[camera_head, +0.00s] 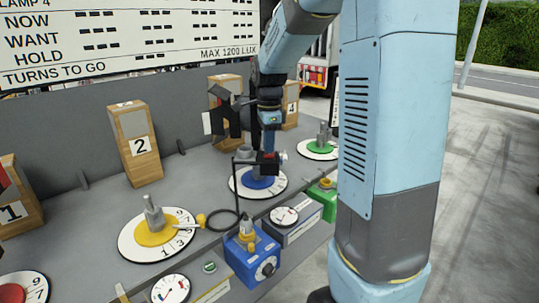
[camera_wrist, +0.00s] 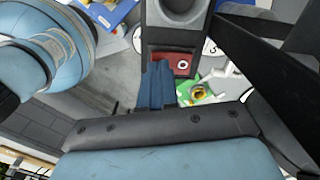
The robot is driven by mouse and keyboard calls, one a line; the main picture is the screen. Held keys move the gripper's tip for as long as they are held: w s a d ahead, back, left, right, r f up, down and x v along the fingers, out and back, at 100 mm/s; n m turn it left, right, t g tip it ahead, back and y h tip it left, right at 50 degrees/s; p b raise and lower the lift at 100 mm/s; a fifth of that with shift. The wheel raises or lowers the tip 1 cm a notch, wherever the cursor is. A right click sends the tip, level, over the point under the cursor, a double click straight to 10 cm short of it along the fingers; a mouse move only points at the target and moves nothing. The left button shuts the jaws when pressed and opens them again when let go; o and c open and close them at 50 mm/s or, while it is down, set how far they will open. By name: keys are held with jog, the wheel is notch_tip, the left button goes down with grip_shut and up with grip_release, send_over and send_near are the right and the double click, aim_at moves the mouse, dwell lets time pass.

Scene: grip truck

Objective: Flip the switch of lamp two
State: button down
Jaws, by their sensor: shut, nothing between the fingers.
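Lamp two is the wooden block marked 2 (camera_head: 140,145), standing upright at the back of the grey bench. In front of it is a white numbered dial with a yellow centre (camera_head: 153,236) and a grey post. A yellow-tipped lever (camera_head: 200,220) lies at this dial's right edge; I cannot tell whether it is the switch. My gripper (camera_head: 268,150) points down over the blue-centred dial (camera_head: 258,182), right of lamp two and apart from it. In the wrist view its blue fingers (camera_wrist: 157,85) are together and empty. A dark piece with a red face (camera_wrist: 182,64) is beside them.
Block 1 (camera_head: 14,205) stands far left, block 4 (camera_head: 291,108) at the back. Dark flaps (camera_head: 222,118) and my arm crowd the space near my gripper. A blue box (camera_head: 250,257) and a green box (camera_head: 324,203) stand along the front. A sign board (camera_head: 130,40) spans the back.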

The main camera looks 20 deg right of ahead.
aim_at(269, 155)
jog(key=shift+f, duration=0.5)
dwell(0.3)
jog(key=shift+r, duration=3.5)
jog(key=shift+s+r, duration=0.15)
jog(key=shift+s, duration=0.1)
jog(key=s+a+r+n+t, duration=0.1)
jog(key=s+n+t, duration=0.1)
jog(key=s+n, duration=0.7)
jog(key=s+a+r+n+t, duration=0.1)
jog(key=s+n+t, duration=0.2)
jog(key=s+n, duration=0.7)
jog(key=s, duration=0.5)
jog(key=shift+s+a+r+t, duration=0.2)
jog(key=shift+a+t, duration=0.1)
jog(key=shift+a, duration=0.05)
